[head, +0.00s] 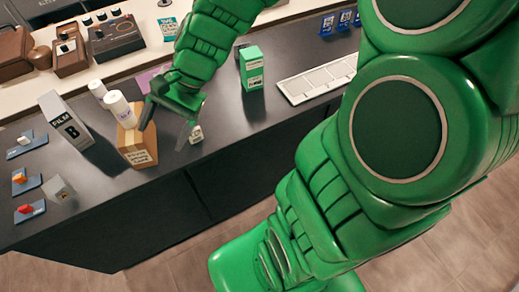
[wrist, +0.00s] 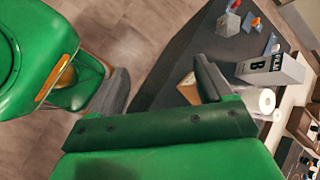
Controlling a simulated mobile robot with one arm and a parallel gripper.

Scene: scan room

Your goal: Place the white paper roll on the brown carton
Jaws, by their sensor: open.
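The brown carton (head: 138,148) stands at the counter's front edge with a label on its front. It partly shows behind a finger in the wrist view (wrist: 187,87). A white paper roll (head: 118,106) is upright and appears to stand on the carton's rear top; its foot is not clear enough to be certain. A second white roll (head: 97,88) is behind it. A white roll end with a hole (wrist: 267,101) shows in the wrist view. My gripper (head: 163,136) is open and empty, just right of the roll and carton. Its spread fingers also show in the wrist view (wrist: 163,86).
A grey FILM B box (head: 65,119) stands left of the carton. A green box (head: 251,69) and a white tray (head: 316,81) are farther right. Small blue-based items lie at the left end.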

